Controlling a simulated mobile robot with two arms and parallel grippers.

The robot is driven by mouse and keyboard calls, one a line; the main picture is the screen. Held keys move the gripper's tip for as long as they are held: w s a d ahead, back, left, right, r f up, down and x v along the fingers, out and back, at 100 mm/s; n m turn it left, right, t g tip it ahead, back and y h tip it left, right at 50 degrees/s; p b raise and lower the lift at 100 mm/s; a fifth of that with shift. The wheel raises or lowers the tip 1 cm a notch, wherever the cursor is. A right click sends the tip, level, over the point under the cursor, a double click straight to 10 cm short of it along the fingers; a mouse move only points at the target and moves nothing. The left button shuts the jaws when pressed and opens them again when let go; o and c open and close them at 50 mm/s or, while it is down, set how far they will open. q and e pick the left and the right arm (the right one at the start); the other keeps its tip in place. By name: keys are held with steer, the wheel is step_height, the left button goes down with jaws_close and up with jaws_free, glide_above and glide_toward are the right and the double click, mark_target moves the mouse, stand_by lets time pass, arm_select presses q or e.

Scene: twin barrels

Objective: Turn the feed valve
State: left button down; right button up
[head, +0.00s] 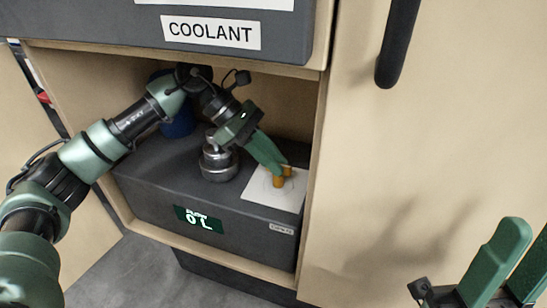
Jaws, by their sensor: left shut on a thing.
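The feed valve (279,181), a small orange-yellow handle, stands on a white square plate on top of the dark grey box (155,180) in the cabinet opening. My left gripper (277,169), with green fingers, reaches in from the left and is shut on the valve handle. The fingertips hide part of the handle. My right gripper (521,243) is at the lower right corner, away from the box. Its green fingers are apart with nothing seen between them, and it is partly cut off by the frame edge.
A metal cylindrical fitting (219,160) stands on the box left of the valve, with a blue cylinder (178,122) behind. A "COOLANT" sign (211,32) hangs above. A wooden panel with a black handle (398,45) is at right.

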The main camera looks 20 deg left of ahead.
stand_by(0.3)
arm_select(q)
steer(key=c, duration=1.4)
jaws_free()
